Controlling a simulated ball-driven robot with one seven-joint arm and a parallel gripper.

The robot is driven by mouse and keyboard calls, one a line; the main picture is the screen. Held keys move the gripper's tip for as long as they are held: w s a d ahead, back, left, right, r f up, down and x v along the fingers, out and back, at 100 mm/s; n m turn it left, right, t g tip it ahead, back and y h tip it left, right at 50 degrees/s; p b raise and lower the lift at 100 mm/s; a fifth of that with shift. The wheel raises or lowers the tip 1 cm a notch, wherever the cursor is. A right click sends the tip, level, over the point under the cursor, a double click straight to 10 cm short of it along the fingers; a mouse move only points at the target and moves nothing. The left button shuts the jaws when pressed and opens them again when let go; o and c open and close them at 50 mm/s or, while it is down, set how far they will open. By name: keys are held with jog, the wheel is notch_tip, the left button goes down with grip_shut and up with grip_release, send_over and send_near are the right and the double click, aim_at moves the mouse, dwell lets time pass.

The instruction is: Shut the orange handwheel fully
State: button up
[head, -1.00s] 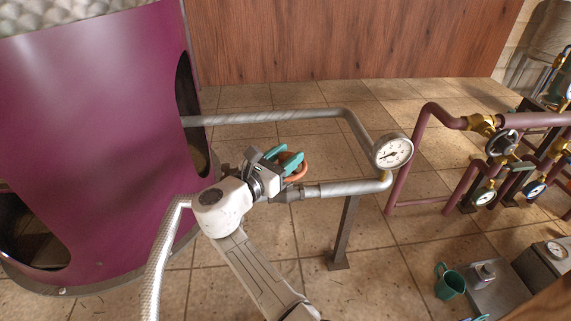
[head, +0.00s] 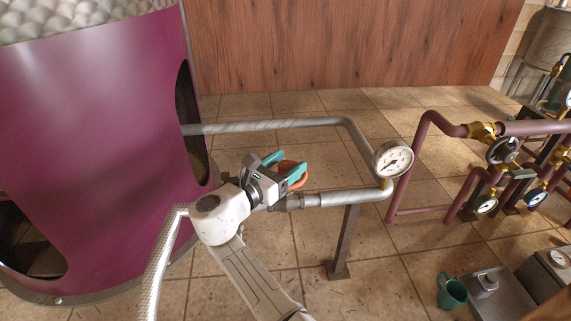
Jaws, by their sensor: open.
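The orange handwheel (head: 301,181) sits on the silver pipe, left of the round white gauge (head: 393,159). Only part of its rim shows; my gripper hides the rest. My gripper (head: 285,168) has teal fingers and is open. It is at the handwheel, with its fingers in front of and over the rim. I cannot tell whether the fingers touch the rim. The gauge needle shows on its dial, but the reading is too small to tell.
A large purple vessel (head: 100,150) stands at the left. A grey post (head: 344,245) supports the silver pipe (head: 345,198). Maroon pipes with a dark handwheel (head: 503,151) stand at the right. A green mug (head: 451,291) is at the lower right. The tiled floor between is clear.

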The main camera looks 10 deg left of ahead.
jog(key=b+v, duration=0.1)
jog(key=v, duration=0.9)
jog(key=shift+s+a, duration=0.3)
dwell(1.1)
